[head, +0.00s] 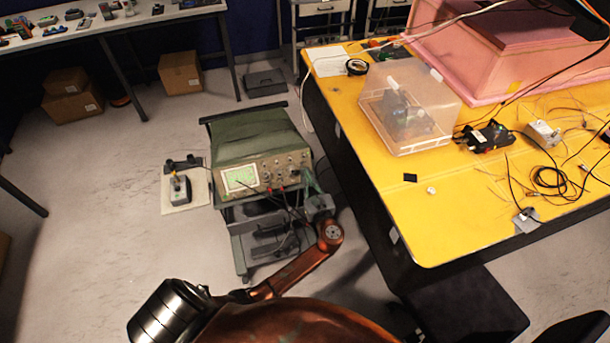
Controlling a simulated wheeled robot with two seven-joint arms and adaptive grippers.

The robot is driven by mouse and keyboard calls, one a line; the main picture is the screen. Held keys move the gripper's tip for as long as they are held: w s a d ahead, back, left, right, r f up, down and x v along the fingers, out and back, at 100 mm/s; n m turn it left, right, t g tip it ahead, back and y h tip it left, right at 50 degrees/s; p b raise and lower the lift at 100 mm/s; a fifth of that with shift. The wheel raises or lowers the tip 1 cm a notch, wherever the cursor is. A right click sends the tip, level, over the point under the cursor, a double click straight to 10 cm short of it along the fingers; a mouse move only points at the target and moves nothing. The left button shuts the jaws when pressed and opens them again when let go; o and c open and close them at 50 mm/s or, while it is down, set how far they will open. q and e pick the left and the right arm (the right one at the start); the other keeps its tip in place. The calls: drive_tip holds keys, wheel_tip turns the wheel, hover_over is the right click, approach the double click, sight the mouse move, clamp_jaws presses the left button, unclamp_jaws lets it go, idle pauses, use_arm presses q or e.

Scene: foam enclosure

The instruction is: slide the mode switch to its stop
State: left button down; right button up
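A small dark box with a pale lever-like part and a yellowish tip (180,188) sits on a pale plate (200,200) left of the oscilloscope. It may carry the mode switch, but the switch is too small to make out. A black bar-shaped part lies at the plate's upper edge. A copper arm link of mine reaches up to a joint right of the oscilloscope. What looks like my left gripper (318,204) is a small grey shape just past that joint, apart from the plate. Its fingers cannot be made out. I cannot identify my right gripper.
A green oscilloscope (262,158) with cables stands on a cart (242,246). The yellow table (455,220) at right holds a clear plastic box (408,110), a pink foam enclosure (500,45), loose wires and small electronics.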

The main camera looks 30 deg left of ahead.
use_arm(q)
drive_tip(key=c, duration=2.4)
unclamp_jaws()
drive_tip(key=v, duration=1.2)
